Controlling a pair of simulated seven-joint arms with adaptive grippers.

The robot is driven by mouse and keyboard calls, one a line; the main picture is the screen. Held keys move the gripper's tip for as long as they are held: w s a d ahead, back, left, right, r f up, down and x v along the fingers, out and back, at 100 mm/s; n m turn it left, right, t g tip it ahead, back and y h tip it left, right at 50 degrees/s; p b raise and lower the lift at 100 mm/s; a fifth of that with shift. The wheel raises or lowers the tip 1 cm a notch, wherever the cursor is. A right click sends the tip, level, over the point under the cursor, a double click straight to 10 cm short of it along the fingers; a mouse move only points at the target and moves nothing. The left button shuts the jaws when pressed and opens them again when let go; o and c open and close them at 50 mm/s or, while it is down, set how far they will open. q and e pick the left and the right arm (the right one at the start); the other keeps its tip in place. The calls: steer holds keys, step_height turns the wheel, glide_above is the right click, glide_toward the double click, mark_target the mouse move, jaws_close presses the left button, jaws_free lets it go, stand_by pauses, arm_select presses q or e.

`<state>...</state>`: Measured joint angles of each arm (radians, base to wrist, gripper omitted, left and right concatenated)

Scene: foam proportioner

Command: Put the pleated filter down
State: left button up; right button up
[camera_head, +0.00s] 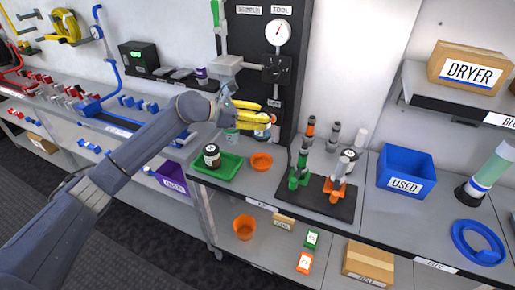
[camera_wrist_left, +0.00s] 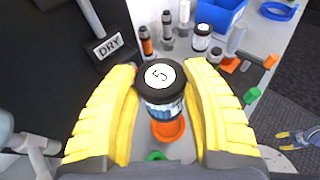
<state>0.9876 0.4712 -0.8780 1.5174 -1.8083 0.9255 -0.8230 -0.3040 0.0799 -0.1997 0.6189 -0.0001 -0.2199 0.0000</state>
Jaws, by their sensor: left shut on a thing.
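The pleated filter (camera_wrist_left: 162,90) has a black cap marked 5 and a white and blue body. It is upright between the yellow fingers of my left gripper (camera_wrist_left: 164,105), which is shut on it. In the head view my left gripper (camera_head: 252,113) is above the bench with the filter (camera_head: 262,132), which is partly hidden by the fingers. An orange dish (camera_wrist_left: 169,130) shows below the filter in the wrist view; it is also in the head view (camera_head: 261,162). What seems to be my right gripper (camera_wrist_left: 298,136) is small at the wrist view's right edge, its opening unclear.
A green tray (camera_head: 229,171) with a black-lidded jar (camera_head: 211,155) is left of the dish. A black mat (camera_head: 317,207) with green and orange stands is to the right. A blue USED bin (camera_head: 405,171) stands farther right. A black panel with a gauge (camera_head: 278,32) rises behind.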

arm_select(q)
step_height(320, 180, down, 13)
steer(key=shift+r, duration=0.15)
stand_by(0.4)
steer(key=shift+f, duration=0.35)
steer(key=o, duration=1.2)
steer(key=shift+r, duration=0.1)
steer(key=shift+r, duration=0.35)
steer(key=v, duration=1.2)
